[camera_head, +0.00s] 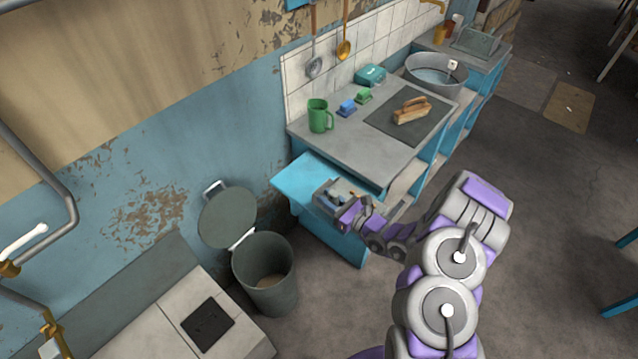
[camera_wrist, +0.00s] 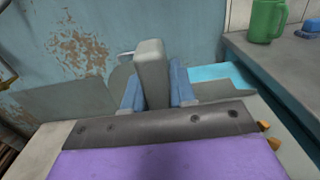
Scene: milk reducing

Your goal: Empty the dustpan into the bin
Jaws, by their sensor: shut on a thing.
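My gripper (camera_head: 345,204) is shut on the grey dustpan (camera_head: 326,196), above the blue drawer front area left of the counter. In the wrist view the grey handle (camera_wrist: 151,75) stands between the two blue finger pads of my gripper (camera_wrist: 158,92). The pan's contents cannot be made out clearly. The dark grey-green bin (camera_head: 268,290) stands on the floor to the left of and below my gripper. Its lid (camera_head: 226,217) is tipped open against the wall, and something pale lies at the bottom. The dustpan is apart from the bin.
The blue cabinet (camera_head: 335,238) stands right of the bin. The grey counter (camera_head: 365,165) above holds a green mug (camera_head: 319,116), bread (camera_head: 411,110) and a metal basin (camera_head: 436,75). A pale bench (camera_head: 165,335) lies left. Open floor (camera_head: 560,230) is at right.

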